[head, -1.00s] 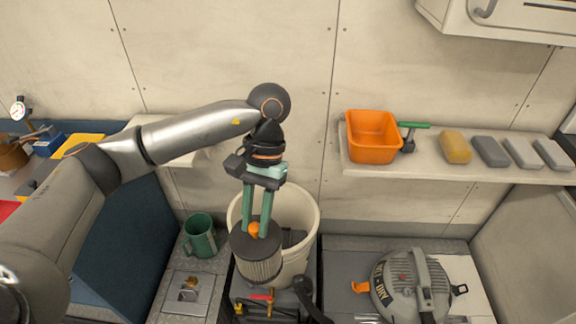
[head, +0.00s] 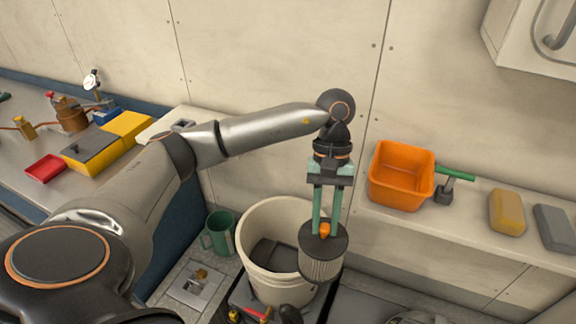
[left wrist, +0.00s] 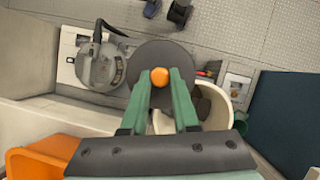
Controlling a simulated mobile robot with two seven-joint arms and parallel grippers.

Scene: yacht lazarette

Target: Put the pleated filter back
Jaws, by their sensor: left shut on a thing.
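The pleated filter (head: 320,262) is a grey pleated cylinder with a dark round top and an orange knob. My left gripper (head: 325,228) is shut on the orange knob and holds the filter upright, in front of the right rim of a cream bucket (head: 256,213). In the left wrist view the dark filter top (left wrist: 160,55) and orange knob sit between the green fingers. A grey wet-dry vacuum head (left wrist: 100,66) lies beyond it there; in the head view only its top edge (head: 415,317) shows at the bottom. My right gripper is not in view.
An orange bin (head: 401,176), a green-handled tool (head: 452,174), a yellow sponge (head: 507,212) and a grey block (head: 554,228) are on the right shelf. A green mug (head: 220,234) stands left of the bucket. A workbench with yellow and red trays (head: 46,168) is far left.

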